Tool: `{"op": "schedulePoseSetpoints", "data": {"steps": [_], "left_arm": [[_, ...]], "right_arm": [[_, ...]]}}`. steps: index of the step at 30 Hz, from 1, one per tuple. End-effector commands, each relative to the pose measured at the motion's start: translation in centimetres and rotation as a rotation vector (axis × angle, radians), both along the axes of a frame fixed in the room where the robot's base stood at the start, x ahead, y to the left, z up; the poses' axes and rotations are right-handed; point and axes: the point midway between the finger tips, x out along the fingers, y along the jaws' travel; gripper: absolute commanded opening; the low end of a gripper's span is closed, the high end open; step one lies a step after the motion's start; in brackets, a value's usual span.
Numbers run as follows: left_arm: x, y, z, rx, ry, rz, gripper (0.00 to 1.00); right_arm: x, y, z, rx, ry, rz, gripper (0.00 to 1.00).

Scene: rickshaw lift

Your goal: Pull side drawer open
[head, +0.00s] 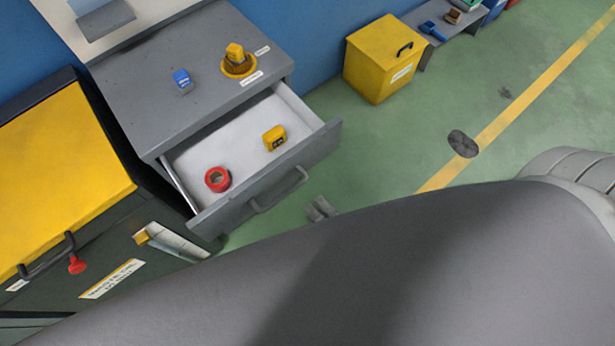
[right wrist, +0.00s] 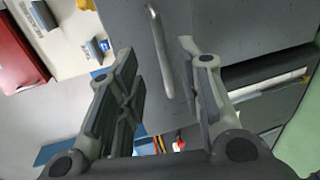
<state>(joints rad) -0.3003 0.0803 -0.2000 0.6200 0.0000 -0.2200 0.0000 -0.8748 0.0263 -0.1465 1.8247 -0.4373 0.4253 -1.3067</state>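The grey side drawer (head: 240,196) stands pulled out of the grey cabinet (head: 205,65) in the head view. Its white inside shows a red tape roll (head: 217,179) and a yellow tape measure (head: 274,138). The bar handle (head: 282,191) is on the drawer front. My right gripper (head: 320,208) is just right of the handle and apart from it, mostly hidden behind my arm. In the right wrist view, the right gripper (right wrist: 158,62) is open and empty, with the handle (right wrist: 161,50) showing beyond the gap between its fingers. My left gripper is not in view.
A dark workbench with a yellow top (head: 60,175) stands left of the drawer. A yellow box (head: 382,62) is on the floor at the back. A blue item (head: 182,80) and a yellow item (head: 234,55) are on the cabinet. Green floor is clear right of the drawer.

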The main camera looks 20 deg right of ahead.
Motion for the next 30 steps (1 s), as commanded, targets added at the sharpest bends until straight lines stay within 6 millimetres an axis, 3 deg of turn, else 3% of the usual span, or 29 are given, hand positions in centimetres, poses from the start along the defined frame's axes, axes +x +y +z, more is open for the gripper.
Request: {"op": "schedulePoseSetpoints", "data": {"steps": [6, 24, 28, 30], "left_arm": [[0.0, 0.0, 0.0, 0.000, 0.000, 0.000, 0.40], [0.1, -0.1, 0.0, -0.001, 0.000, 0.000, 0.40], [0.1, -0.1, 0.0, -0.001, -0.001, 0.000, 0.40], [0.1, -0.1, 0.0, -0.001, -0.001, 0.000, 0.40]], "right_arm": [[-1.8, -0.6, 0.4, -0.001, 0.001, -0.001, 0.34], [-2.0, -0.7, 0.3, 0.001, 0.002, -0.001, 0.34], [-2.1, -0.9, -2.0, 0.047, 0.067, -0.022, 0.34], [-2.3, -1.1, -4.8, 0.105, 0.151, -0.052, 0.34]]}}
